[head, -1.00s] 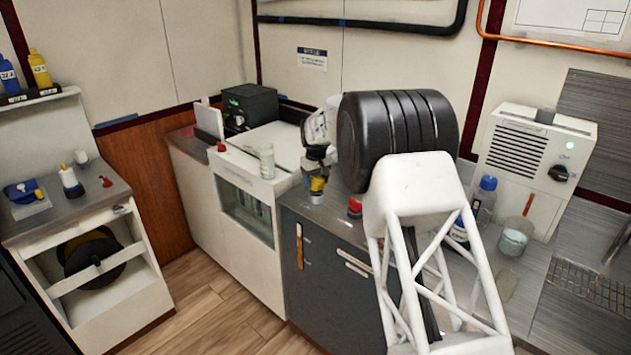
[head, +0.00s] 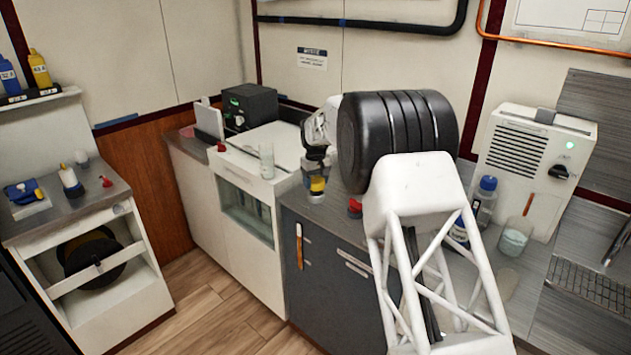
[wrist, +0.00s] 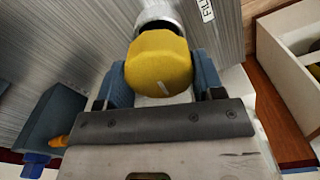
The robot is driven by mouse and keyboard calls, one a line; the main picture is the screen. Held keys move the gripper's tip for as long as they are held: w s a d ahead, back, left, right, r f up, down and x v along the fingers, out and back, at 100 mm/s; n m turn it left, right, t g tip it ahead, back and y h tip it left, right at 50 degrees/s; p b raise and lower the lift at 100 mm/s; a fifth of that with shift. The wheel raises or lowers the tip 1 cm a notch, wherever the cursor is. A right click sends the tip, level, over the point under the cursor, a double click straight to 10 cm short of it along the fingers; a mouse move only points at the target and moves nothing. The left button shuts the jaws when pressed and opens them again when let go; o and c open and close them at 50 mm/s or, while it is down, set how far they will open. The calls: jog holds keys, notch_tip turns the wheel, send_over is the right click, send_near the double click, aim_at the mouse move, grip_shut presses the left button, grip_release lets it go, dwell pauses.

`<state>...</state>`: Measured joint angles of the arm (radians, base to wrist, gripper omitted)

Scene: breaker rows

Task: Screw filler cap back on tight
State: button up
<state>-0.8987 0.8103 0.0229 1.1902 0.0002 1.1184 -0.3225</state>
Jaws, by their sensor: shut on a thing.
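The yellow filler cap (wrist: 158,66) sits between the two blue fingers of my gripper (wrist: 162,80) in the wrist view, with a white tick mark on its face. My gripper is shut on it. A silver filler neck (wrist: 154,12) shows just beyond the cap. The cap appears lined up with the neck, but its seating and tightness cannot be told. In the head view the yellow cap (head: 317,185) shows small under my gripper, low over the grey counter, and my arm blocks part of the view.
A red-capped item (head: 355,207) stands right of the cap on the counter. A blue-capped bottle (head: 485,200) and a glass beaker (head: 515,238) stand farther right. A clear jar (head: 266,160) stands to the left. The wrist view shows a dark blue block (wrist: 52,122) at left.

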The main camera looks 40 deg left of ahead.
aim_at(316, 179)
jog(key=shift+f, duration=1.2)
jog(key=o, duration=1)
jog(key=shift+r, duration=3.9)
jog(key=shift+c, duration=0.2)
